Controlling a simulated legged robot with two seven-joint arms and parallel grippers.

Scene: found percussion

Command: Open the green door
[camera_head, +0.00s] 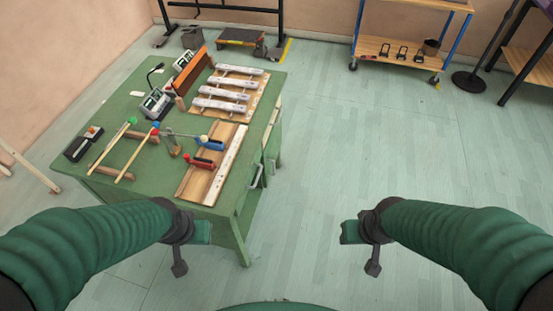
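A green workbench (138,160) stands at the left. Its right side holds a green door (247,196) with a grey handle (256,177); a second handle (272,166) shows just beyond it. The panels are seen at a steep angle and look closed, though I cannot be certain. My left gripper (192,247) is in front of the bench's near edge, apart from the handles. My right gripper (362,247) is over the floor, well to the right of the bench. Both appear empty; their finger gaps are not clear.
The benchtop carries metal bars on a wooden board (225,93), mallets (117,150), clamps (203,151) and small devices (154,104). A blue-legged cart (398,52) stands at the back right, with a dark stand (469,81) beside it. The floor right of the bench is clear.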

